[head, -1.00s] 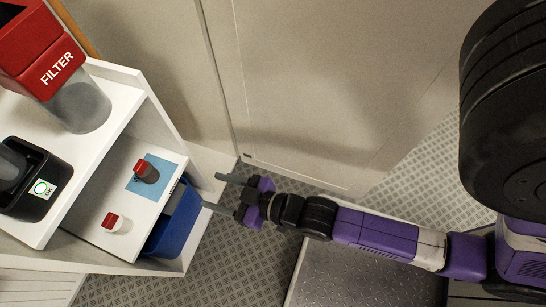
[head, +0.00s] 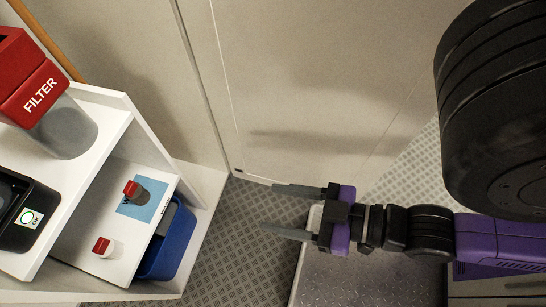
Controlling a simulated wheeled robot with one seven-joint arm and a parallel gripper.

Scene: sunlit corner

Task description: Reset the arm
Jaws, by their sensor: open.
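My gripper (head: 292,211) is in the head view, right of the shelf unit. Its two grey fingers are apart, point left, and hold nothing. It hangs over the patterned floor and the edge of a grey metal plate. My purple and black arm reaches in from the right edge. No object touches the gripper.
A white shelf unit (head: 107,100) stands at the left. Its lower shelf holds two small red-capped jars (head: 140,192) (head: 109,248), one on a blue square. A blue bin (head: 170,242) is beneath. A red FILTER container (head: 62,120) and black device (head: 22,215) are on top. A beige wall (head: 290,80) stands behind.

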